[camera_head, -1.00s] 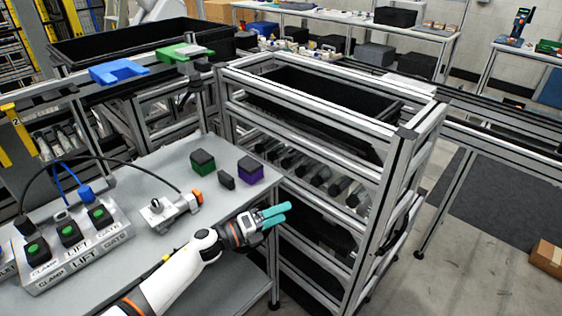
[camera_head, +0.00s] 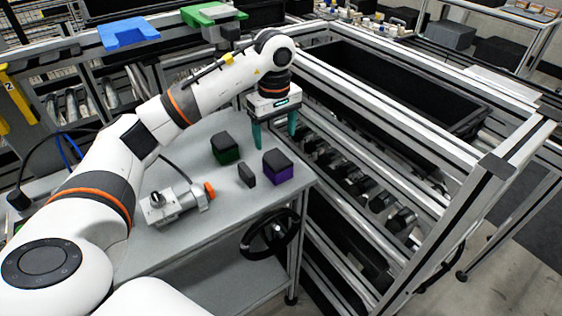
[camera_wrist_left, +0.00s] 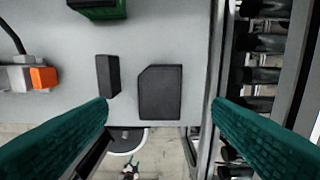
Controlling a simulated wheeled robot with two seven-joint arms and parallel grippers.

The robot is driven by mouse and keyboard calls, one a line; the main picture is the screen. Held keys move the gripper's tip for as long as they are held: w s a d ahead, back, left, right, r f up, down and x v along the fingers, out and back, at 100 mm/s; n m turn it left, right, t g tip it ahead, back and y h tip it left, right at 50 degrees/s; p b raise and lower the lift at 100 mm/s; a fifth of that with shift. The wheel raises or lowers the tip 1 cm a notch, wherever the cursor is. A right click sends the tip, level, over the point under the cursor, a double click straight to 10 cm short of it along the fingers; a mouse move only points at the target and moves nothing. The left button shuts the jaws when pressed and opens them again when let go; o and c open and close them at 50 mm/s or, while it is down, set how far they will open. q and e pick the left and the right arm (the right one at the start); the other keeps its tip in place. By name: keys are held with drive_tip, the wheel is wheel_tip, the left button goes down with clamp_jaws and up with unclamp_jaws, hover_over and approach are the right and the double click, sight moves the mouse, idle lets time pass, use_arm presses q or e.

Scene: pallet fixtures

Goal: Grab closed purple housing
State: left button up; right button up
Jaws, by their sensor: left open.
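The purple housing (camera_head: 278,168) has a black top and a purple lower part. It stands on the grey table near its right edge. In the left wrist view its black top (camera_wrist_left: 160,92) shows from above, between the two fingers and a little above their tips. My left gripper (camera_head: 275,137) points down, above and just behind the housing in the head view. Its teal fingers are apart and empty; they also show in the left wrist view (camera_wrist_left: 160,108). My right gripper is not in view.
A green housing with a black top (camera_head: 225,148) and a small black block (camera_head: 246,175) stand to the left of the purple one. A metal fixture with an orange knob (camera_head: 178,202) lies further left. A metal-framed roller rack (camera_head: 370,200) borders the table's right side.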

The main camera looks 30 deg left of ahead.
sight(277, 159)
use_arm(q)
wheel_tip(277, 159, down, 4)
drive_tip(key=shift+s+p, duration=0.1)
drive_tip(key=shift+p, duration=0.2)
drive_tip(key=shift+d+f, duration=0.1)
drive_tip(key=shift+f, duration=0.45)
drive_tip(key=shift+d+f+p, duration=0.15)
drive_tip(key=shift+f+p, duration=0.7)
drive_tip(key=shift+f, duration=1.45)
drive_tip(key=c, duration=1.1)
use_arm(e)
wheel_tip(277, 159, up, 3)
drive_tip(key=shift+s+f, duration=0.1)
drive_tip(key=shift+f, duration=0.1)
